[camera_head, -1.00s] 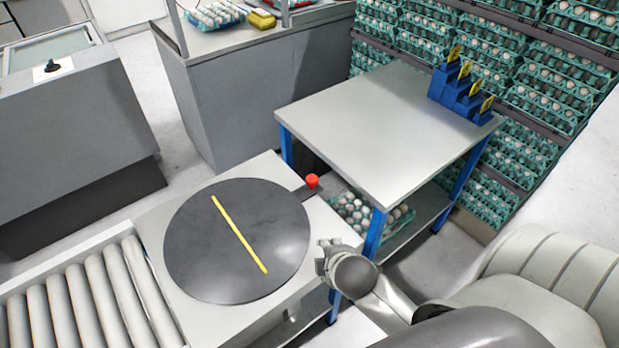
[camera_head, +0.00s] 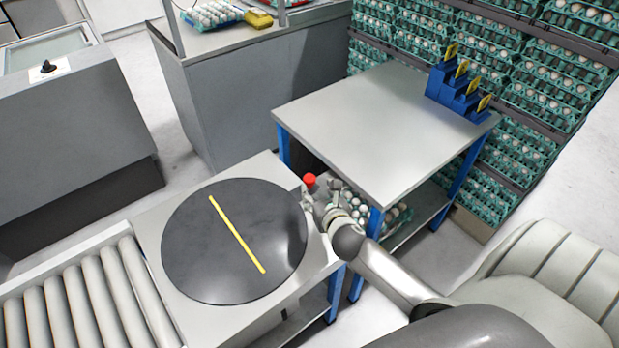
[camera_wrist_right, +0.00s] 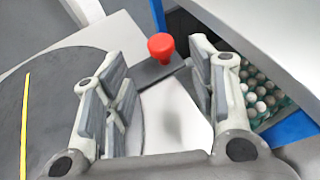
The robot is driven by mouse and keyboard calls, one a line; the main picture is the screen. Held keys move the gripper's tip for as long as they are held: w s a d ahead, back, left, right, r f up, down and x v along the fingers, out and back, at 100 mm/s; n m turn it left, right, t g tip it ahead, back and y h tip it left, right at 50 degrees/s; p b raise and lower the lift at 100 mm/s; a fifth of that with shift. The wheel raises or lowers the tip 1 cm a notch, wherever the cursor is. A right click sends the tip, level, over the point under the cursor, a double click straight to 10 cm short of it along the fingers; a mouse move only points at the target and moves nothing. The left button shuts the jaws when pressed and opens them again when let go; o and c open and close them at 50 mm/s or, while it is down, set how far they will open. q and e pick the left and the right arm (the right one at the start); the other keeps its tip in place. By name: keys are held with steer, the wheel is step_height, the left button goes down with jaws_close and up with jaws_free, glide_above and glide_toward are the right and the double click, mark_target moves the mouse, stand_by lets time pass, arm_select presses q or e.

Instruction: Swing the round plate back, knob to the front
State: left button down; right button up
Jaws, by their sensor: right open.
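The round dark grey plate (camera_head: 215,255) with a yellow stripe lies flat on the white stand beside the rollers. Its red knob (camera_head: 310,180) sits on a short arm at the plate's far right edge. My right gripper (camera_head: 320,193) is just in front of the knob in the head view. In the right wrist view the right gripper (camera_wrist_right: 163,95) is open, and the red knob (camera_wrist_right: 161,47) stands upright beyond and between its fingers, apart from them. The plate (camera_wrist_right: 60,110) shows at left there. My left gripper is not in view.
A grey-topped table (camera_head: 380,130) with blue legs stands close to the right of the stand, with eggs on its lower shelf. Blue stepped blocks (camera_head: 460,92) stand on it. A roller conveyor (camera_head: 85,300) is at left. Stacked egg trays (camera_head: 500,60) fill the back right.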

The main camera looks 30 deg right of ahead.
mark_target(310, 179)
steer(key=x, duration=1)
steer(key=shift+f+b, duration=0.15)
steer(key=shift+b, duration=0.15)
jaws_close()
